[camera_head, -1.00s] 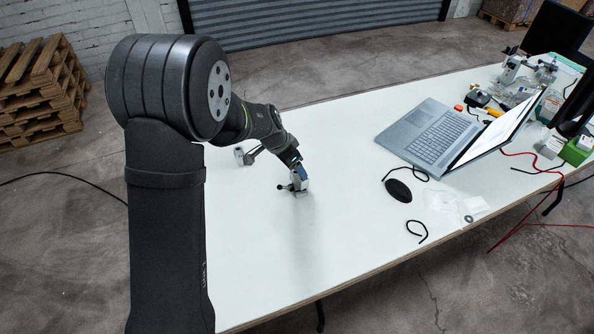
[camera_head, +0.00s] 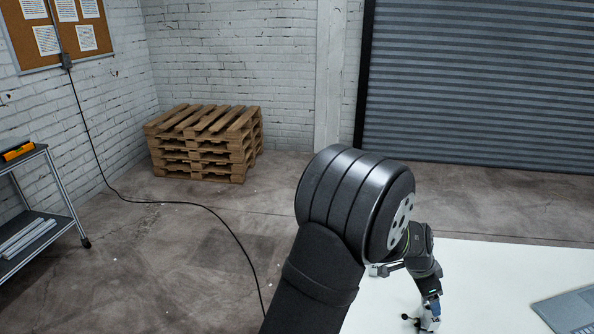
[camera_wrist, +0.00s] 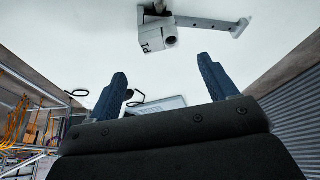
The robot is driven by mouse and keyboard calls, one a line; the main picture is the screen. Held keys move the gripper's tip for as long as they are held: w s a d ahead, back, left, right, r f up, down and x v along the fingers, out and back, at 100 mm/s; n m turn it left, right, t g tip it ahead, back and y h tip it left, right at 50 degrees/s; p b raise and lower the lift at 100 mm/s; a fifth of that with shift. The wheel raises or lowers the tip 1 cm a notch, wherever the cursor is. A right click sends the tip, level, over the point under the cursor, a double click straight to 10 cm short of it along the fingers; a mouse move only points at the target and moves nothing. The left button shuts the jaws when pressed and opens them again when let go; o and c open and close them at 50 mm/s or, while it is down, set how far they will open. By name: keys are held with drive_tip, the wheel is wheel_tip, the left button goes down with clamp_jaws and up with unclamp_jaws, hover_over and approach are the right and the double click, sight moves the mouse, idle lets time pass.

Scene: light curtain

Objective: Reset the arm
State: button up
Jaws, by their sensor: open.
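My gripper (camera_head: 428,318) is near the bottom edge of the head view, low over the white table, and too small there to show its fingers well. In the wrist view, its two blue fingers (camera_wrist: 165,72) are spread apart, with nothing between them. A light grey device (camera_wrist: 157,33) with a bracket arm and dark lettering is on the white surface beyond the fingertips, apart from them. In the head view, part of a grey device (camera_head: 383,269) shows beside my arm, partly hidden by it.
The white table (camera_head: 490,275) has free room right of my arm. A laptop (camera_head: 570,310) is cut off at the lower right. Stacked wooden pallets (camera_head: 205,143) stand by the brick wall. A cart (camera_head: 40,215) stands at left, and a black cable (camera_head: 205,205) crosses the floor.

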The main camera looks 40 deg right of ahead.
drive_tip(key=x, duration=1)
drive_tip(key=shift+d, duration=0.1)
drive_tip(key=shift+r, duration=2)
